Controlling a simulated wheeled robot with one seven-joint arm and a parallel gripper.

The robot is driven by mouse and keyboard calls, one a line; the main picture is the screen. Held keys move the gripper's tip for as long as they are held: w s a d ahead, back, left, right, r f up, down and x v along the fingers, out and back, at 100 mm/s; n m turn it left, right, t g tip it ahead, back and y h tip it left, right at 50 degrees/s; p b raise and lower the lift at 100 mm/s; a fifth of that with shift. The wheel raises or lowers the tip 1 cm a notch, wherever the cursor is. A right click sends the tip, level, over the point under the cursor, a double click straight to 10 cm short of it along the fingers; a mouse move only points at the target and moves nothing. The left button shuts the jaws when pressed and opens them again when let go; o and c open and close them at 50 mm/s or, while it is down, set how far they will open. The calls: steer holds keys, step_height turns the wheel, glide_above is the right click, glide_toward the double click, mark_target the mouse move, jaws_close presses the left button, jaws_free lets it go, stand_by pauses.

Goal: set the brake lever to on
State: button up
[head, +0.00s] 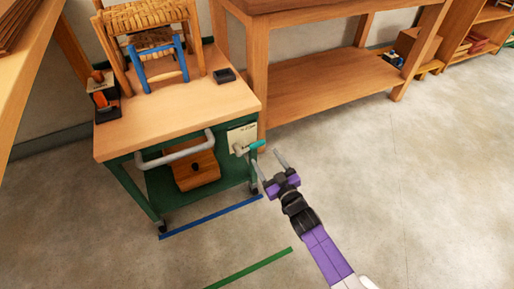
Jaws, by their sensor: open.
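The brake lever (256,145) is a short teal handle on a pale pivot. It sits on the front right corner of a green cart (132,181), below the wooden top. It points right and tilts slightly up. A pale label plate (241,134) is behind and above it; its print is too small to read. My gripper (269,163) is open and empty, just right of and below the lever in the picture. Its two grey fingers point up and left toward the cart. I cannot tell whether a finger touches the lever.
A grey handle bar (178,151) crosses the cart's front. A chair frame with a woven seat (146,16) and a blue frame (160,68) stand on top. Blue (211,217) and green (249,268) lines mark the floor. A workbench (325,85) stands behind. The floor at right is clear.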

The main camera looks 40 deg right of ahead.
mark_target(257, 145)
steer(key=b+x, duration=0.1)
steer(key=x, duration=0.6)
steer(key=shift+w+r, duration=0.15)
steer(key=shift+w, duration=0.2)
jaws_close()
